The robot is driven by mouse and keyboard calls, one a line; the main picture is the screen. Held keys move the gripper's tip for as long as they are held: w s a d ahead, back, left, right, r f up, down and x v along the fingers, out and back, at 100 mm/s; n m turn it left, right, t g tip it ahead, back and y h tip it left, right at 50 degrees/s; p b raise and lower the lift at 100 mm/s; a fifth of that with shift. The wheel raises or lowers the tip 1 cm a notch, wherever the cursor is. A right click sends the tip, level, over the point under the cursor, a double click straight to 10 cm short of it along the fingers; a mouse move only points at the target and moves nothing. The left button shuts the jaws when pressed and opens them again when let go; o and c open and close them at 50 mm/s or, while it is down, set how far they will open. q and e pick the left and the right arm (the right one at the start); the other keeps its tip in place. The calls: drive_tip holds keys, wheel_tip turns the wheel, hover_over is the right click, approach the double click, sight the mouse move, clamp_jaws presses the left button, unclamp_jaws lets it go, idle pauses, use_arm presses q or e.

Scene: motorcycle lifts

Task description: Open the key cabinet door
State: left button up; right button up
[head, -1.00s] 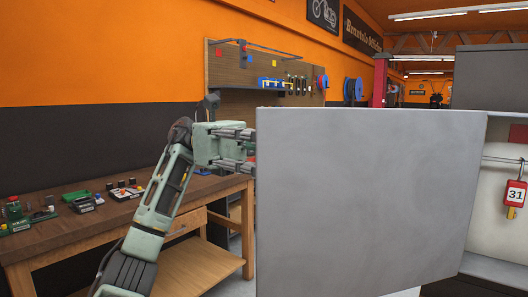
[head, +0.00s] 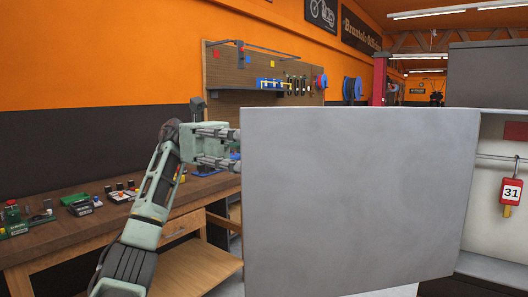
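The key cabinet door (head: 355,195) is a plain grey panel swung open across the middle of the head view. Its hinge side is at the right, beside the cabinet interior (head: 490,225), which shows pale walls and a red tag marked 31 (head: 511,192) hanging from a rail. My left gripper (head: 238,149) is at the door's free left edge, its two fingers pointing right, one above the other with a gap between them. The fingertips are hidden behind or at the door edge, so I cannot tell whether they touch it. My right gripper is out of view.
A wooden workbench (head: 60,239) with small tools and parts stands at the left. A tool board (head: 262,100) hangs on the orange wall behind. A dark grey box-like surface (head: 488,75) is above the cabinet opening.

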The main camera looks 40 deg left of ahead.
use_arm(q)
drive_tip(key=a, duration=0.1)
drive_tip(key=s+a, duration=0.1)
drive_tip(key=a, duration=0.1)
drive_tip(key=shift+s+r, duration=0.1)
drive_tip(key=shift+s, duration=0.15)
